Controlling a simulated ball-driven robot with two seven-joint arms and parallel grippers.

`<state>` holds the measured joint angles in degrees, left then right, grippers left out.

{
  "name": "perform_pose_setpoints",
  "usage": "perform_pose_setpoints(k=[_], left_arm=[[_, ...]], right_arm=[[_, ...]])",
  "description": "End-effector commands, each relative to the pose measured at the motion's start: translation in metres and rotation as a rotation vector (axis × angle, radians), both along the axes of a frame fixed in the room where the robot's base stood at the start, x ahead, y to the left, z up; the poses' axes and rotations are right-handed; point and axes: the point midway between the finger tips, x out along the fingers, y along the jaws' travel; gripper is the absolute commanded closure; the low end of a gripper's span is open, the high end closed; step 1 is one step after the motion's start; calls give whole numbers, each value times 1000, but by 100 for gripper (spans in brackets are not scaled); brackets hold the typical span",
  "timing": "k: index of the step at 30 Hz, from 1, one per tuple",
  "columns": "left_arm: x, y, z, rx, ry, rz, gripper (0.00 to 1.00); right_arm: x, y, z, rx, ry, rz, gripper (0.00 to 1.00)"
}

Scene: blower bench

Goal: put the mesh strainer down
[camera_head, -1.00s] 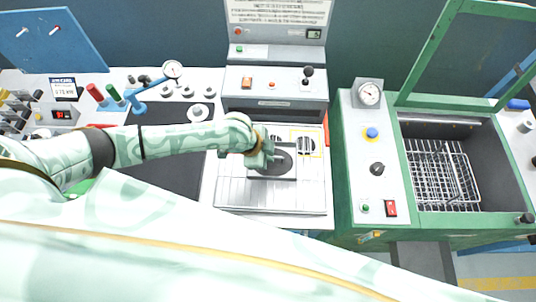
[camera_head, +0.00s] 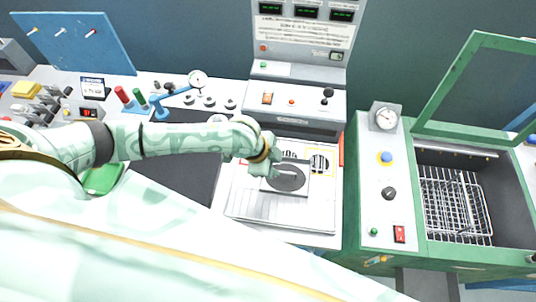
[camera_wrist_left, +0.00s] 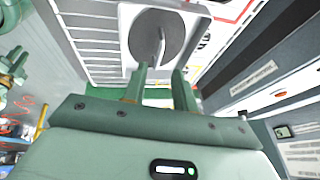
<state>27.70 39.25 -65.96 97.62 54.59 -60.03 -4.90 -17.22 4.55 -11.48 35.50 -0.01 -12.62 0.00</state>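A dark round disc with a thin pale handle, which I take for the mesh strainer (camera_head: 289,182), lies on a light square plate on the middle bench. In the left wrist view the strainer (camera_wrist_left: 142,35) shows below my fingers; I cannot make out any mesh. My left gripper (camera_head: 276,170) is just above and beside it. In the wrist view the two fingers of the left gripper (camera_wrist_left: 160,72) stand apart, with the handle's end showing between their tips and a gap on both sides. My right gripper is not in view.
The ribbed metal bench top (camera_head: 270,208) is clear in front of the plate. To the right stands a green machine with a raised lid (camera_head: 480,90) and a wire basket (camera_head: 455,205). A blue gauge stand (camera_head: 160,108) is at the left.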

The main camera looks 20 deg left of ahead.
Motion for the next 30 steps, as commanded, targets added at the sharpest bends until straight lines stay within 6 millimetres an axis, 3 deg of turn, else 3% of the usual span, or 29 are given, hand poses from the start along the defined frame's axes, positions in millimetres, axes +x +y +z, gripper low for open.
perform_pose_setpoints(k=[3, 9, 30], left_arm=[[-8, 10, 28, 0, -1, -1, 72], [-16, 18, 53, -1, 0, 1, 72], [-18, 20, 57, -1, 1, 0, 72]], right_arm=[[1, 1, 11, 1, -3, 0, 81], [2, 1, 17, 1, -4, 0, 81], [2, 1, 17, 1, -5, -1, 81]])
